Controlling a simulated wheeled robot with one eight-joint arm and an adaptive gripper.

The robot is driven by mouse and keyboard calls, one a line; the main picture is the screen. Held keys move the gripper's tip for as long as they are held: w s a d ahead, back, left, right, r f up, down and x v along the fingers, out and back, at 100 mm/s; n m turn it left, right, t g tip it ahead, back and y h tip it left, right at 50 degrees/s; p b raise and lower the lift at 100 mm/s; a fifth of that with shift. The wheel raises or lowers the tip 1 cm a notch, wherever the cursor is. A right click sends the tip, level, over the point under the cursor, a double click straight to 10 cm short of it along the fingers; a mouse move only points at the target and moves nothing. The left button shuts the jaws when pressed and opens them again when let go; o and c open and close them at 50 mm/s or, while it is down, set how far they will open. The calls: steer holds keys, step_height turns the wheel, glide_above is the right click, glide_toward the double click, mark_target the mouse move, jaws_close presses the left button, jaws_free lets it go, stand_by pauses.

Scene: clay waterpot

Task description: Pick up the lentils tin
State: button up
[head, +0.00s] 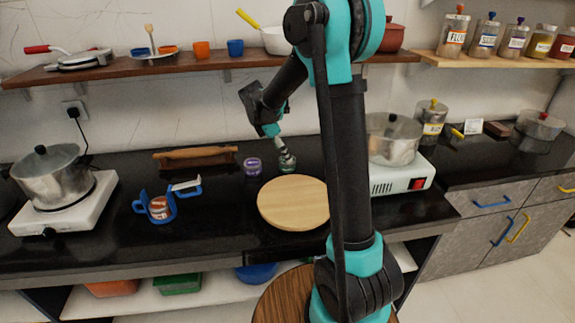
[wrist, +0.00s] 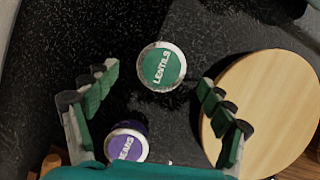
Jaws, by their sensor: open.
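The lentils tin (wrist: 161,66) shows from above in the wrist view, with a green lid lettered LENTILS and a pale rim. It stands on the dark counter. In the head view the tin (head: 288,164) is at the back of the counter, partly hidden by my gripper above it. My gripper (wrist: 157,90) is open and empty, its green-padded fingers spread wide to the left and right of the tin. The tin lies between and slightly beyond the fingertips in the picture, apart from both.
A purple-lidded tin (wrist: 127,143) stands close to the lentils tin; it also shows in the head view (head: 253,166). A round wooden board (head: 293,204) lies just in front. A pot (head: 394,141) stands on a white stove at right.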

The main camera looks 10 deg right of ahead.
steer(key=shift+x, duration=2.35)
steer(key=shift+s, duration=0.1)
steer(key=c, duration=1.5)
